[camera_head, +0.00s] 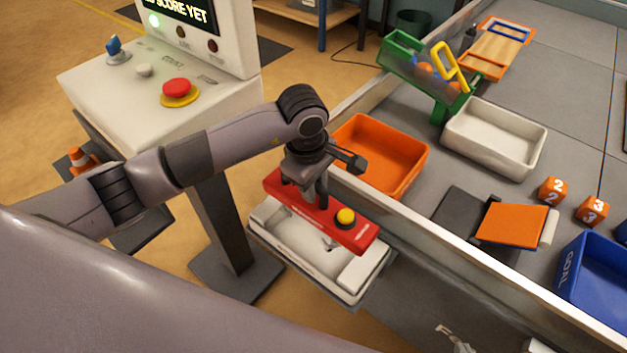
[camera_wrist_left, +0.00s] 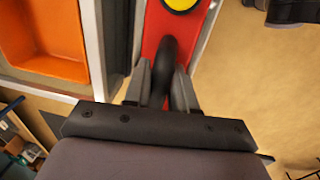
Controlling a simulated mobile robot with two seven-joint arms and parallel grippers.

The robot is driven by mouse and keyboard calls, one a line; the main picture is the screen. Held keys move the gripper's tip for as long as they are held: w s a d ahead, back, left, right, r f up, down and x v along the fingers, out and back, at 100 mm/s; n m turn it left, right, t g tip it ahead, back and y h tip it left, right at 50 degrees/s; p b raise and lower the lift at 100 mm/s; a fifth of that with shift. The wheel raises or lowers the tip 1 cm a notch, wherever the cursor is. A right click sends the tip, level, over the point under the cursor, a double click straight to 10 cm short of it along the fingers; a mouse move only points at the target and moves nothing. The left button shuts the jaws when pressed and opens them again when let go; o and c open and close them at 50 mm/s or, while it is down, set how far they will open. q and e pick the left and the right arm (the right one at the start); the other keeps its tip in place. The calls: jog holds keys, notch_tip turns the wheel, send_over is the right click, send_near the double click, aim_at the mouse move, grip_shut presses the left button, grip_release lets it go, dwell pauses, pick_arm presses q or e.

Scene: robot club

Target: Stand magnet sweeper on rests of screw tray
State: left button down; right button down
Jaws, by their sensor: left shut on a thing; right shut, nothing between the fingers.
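The magnet sweeper (camera_head: 300,208) is a red bar with a yellow button and a dark handle. It lies across the white screw tray (camera_head: 278,248) or just above it; I cannot tell whether it touches the rests. My left gripper (camera_head: 317,195) is shut on the sweeper's handle. In the left wrist view the fingers (camera_wrist_left: 166,88) close around the dark handle, with the red body (camera_wrist_left: 152,38) beyond. The sweeper and gripper hide part of the tray.
The arena wall stands right of the tray, with an orange bin (camera_head: 410,165) just behind it. A white bin (camera_head: 495,140), an orange ramp (camera_head: 512,223) and a blue goal bin (camera_head: 600,275) are inside. A console with a red button (camera_head: 177,88) stands at left.

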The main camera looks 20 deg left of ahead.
aim_at(314, 205)
pick_arm(q)
notch_tip(314, 205, down, 2)
jog(key=shift+f+b, duration=0.2)
jog(key=shift+b, duration=0.45)
jog(key=shift+f+b, duration=0.9)
jog(key=shift+f, duration=0.6)
jog(key=shift+f+b, duration=0.15)
jog(key=shift+b, duration=0.15)
jog(key=shift+f+b, duration=0.45)
jog(key=c, duration=0.9)
grip_release()
jog(key=shift+r, duration=0.1)
jog(key=shift+o, duration=0.3)
